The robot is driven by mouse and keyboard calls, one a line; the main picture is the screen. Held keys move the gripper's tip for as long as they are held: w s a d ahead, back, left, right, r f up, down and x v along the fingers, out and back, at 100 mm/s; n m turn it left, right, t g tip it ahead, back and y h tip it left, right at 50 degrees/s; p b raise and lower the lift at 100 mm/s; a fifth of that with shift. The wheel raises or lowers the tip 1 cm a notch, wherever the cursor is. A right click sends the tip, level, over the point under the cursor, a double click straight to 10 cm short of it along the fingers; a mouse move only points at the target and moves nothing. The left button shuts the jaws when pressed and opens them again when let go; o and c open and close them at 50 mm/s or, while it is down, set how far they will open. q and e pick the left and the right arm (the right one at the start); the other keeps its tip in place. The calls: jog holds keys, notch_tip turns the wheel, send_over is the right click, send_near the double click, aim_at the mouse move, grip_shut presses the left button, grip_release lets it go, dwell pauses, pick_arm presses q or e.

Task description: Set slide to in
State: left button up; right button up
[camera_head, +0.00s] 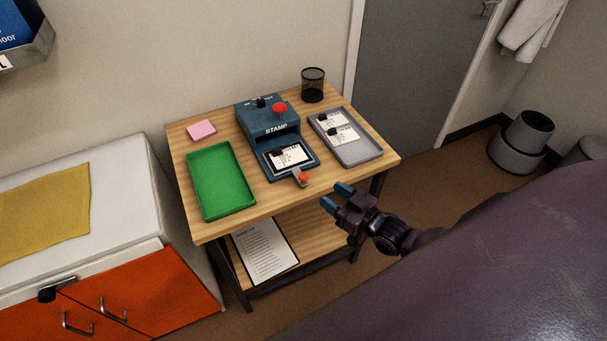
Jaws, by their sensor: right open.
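The blue stamp machine (268,127) stands in the middle of the wooden table. Its slide (271,172) sticks out at the front and carries a white card (292,155) with a black piece on it. A red-knobbed handle (303,177) is at the slide's front end. A red button (280,108) and a black knob are on top of the machine. My right gripper (335,197) is open and empty, with blue fingertips. It is off the table's front right edge, to the right of and apart from the slide handle. My left gripper is not in view.
A green tray (241,205) is left of the machine, and a grey tray (367,153) with cards is right of it. A pink pad (201,130) and a black mesh cup (313,85) stand farther back. A paper sheet (264,249) lies on the lower shelf.

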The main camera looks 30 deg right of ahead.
aim_at(307, 178)
jog(key=x, duration=1)
jog(key=shift+a, duration=0.1)
jog(key=shift+w, duration=0.1)
grip_shut()
